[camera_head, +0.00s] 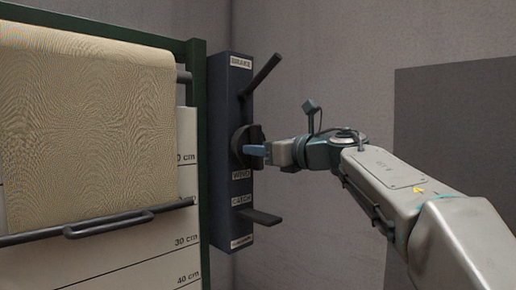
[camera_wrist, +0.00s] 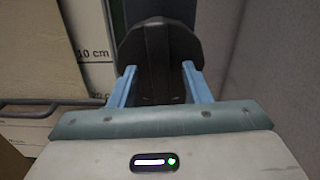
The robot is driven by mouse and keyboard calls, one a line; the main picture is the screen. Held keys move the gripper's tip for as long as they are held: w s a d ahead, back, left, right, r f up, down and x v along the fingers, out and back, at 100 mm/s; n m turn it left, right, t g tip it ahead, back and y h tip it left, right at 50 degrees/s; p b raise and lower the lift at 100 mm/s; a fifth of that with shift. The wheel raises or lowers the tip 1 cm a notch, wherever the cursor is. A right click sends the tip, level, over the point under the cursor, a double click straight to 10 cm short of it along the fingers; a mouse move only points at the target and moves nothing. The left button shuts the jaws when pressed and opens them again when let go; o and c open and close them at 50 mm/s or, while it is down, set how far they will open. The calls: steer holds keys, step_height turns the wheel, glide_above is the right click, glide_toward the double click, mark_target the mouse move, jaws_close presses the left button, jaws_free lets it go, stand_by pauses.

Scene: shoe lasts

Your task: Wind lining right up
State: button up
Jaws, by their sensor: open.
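The beige lining (camera_head: 90,125) hangs from the top of a green frame, with a dark bar (camera_head: 130,217) and its handle along the bottom edge. The bar sits a little above the 30 cm mark on the white scale board behind. The dark round wind knob (camera_head: 238,143), with a raised grip ridge, is on the narrow blue-black box right of the frame. My gripper (camera_head: 257,150) is at the knob, jaws open. In the wrist view the knob (camera_wrist: 158,45) stands ahead, its ridge between my two blue fingers (camera_wrist: 160,80); contact cannot be told.
On the same box, the brake lever (camera_head: 263,73) slants up to the right above the knob, and the catch lever (camera_head: 260,216) sticks out below it. The scale board (camera_head: 120,262) shows under the bar. A dark grey panel (camera_head: 450,125) is on the wall at right.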

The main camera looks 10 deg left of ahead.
steer(key=shift+w+a, duration=0.1)
steer(key=shift+s+d, duration=0.2)
stand_by(0.4)
jaws_close()
steer(key=m+p, duration=0.3)
steer(key=shift+m, duration=0.3)
